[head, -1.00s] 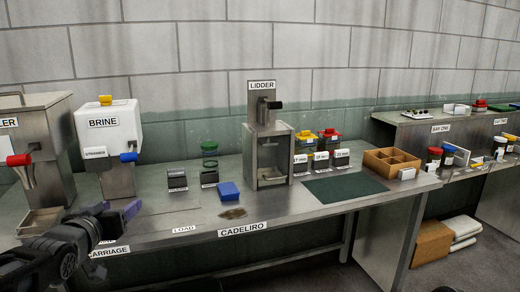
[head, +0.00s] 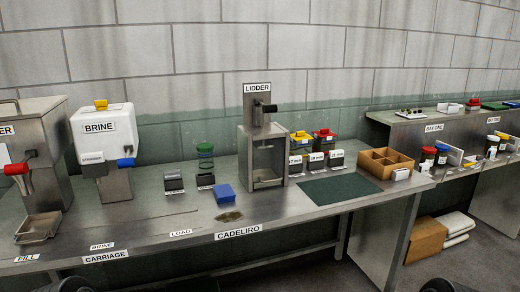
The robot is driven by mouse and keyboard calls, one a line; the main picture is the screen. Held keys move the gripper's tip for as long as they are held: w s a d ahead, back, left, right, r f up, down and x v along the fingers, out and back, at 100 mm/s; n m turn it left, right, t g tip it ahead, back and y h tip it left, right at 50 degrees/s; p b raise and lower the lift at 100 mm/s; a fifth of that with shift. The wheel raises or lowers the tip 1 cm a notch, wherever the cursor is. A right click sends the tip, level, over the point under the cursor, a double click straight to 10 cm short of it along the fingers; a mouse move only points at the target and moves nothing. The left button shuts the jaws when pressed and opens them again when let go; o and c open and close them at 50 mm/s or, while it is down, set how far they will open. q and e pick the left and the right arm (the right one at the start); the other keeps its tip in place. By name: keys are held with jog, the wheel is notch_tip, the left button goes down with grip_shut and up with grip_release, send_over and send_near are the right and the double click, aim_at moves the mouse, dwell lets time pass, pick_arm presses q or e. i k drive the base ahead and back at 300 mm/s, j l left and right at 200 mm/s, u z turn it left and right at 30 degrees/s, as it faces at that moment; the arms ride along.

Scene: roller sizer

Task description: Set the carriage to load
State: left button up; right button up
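The carriage appears to be the shallow metal tray (head: 38,228) at the left of the steel bench in the head view. It stands under the spout of the hopper with the red lever, behind the FILL label (head: 27,258). The BRINE label (head: 102,246) lies to its right and the LOAD label (head: 181,233) farther right. The CARRIAGE label (head: 105,256) is on the bench's front edge. The bench top by LOAD is bare. Only dark parts of my arms show at the bottom edge; neither gripper's fingers are in view.
The white brine dispenser (head: 103,135) with its blue lever stands behind the BRINE label. A dark green mat (head: 340,189) lies beyond.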

aim_at(37, 229)
jog(key=u, duration=1.5)
